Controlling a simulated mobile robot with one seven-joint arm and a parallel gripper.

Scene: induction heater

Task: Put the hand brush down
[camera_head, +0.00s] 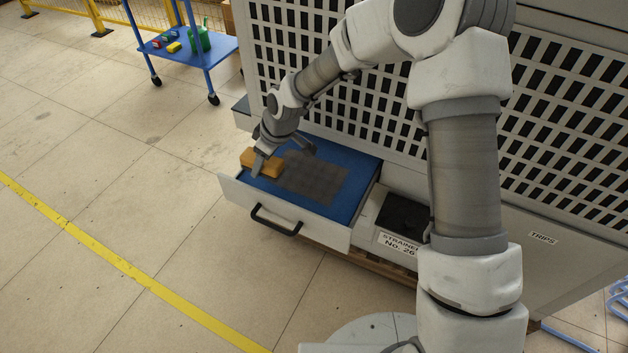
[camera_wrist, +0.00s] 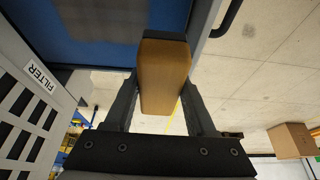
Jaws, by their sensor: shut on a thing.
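The hand brush (camera_head: 262,163) is a brown wooden block at the left end of the open drawer (camera_head: 300,205). My gripper (camera_head: 277,162) reaches down over that end and is shut on the brush. In the wrist view the brush (camera_wrist: 165,75) sits between the two fingers of my gripper (camera_wrist: 160,100), with a dark end toward the drawer's blue liner. I cannot tell whether the brush touches the drawer. The blue liner (camera_head: 357,165) carries a grey mesh-like patch (camera_head: 320,180) to the right of the brush.
The drawer has a black handle (camera_head: 275,221) on its front. A closed-off box labelled as a strainer (camera_head: 398,243) stands to its right. The grilled cabinet (camera_head: 300,60) rises behind. A blue trolley (camera_head: 190,50) stands at the upper left. Floor at the left is clear.

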